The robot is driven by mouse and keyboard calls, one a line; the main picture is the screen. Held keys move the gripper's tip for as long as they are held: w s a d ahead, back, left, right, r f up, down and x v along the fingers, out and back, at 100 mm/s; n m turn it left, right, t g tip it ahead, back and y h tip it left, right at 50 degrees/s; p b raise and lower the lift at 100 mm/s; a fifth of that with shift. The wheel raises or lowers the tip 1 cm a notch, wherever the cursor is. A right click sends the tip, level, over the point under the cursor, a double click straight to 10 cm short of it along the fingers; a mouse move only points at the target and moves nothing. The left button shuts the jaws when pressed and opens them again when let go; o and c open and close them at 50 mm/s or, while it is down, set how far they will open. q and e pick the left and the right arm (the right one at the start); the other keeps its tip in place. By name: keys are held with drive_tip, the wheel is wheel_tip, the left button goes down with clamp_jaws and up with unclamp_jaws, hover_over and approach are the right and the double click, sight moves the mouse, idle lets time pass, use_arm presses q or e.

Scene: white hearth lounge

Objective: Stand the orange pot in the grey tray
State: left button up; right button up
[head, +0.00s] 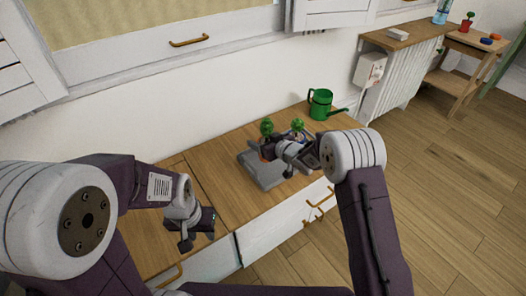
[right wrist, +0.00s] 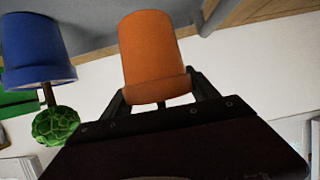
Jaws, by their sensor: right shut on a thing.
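The orange pot (right wrist: 155,55) fills the middle of the right wrist view, which shows it upside down. My right gripper (right wrist: 152,98) is shut on it near its rim. In the head view my right gripper (head: 284,150) is over the grey tray (head: 266,178) and hides most of the pot. The tray also shows behind the pot in the right wrist view (right wrist: 92,38). I cannot tell whether the pot's base touches the tray. My left gripper (head: 198,236) is open and empty over the cabinet's front edge.
A blue pot (right wrist: 38,50) with a round green plant (right wrist: 56,125) stands close beside the orange pot. A green watering can (head: 320,103) stands further back right on the wooden cabinet top (head: 225,195). Cabinet top left of the tray is clear.

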wheel_tip(320, 180, down, 4)
drive_tip(key=b, duration=0.3)
drive_tip(key=shift+f, duration=0.1)
drive_tip(key=shift+r, duration=0.2)
drive_tip(key=shift+f, duration=0.2)
drive_tip(key=o, duration=1.9)
drive_tip(key=shift+s+d+r+p, duration=0.25)
drive_tip(key=shift+r+p, duration=0.15)
drive_tip(key=shift+p, duration=0.05)
drive_tip(key=shift+p+v, duration=1.35)
drive_tip(key=shift+v, duration=4.3)
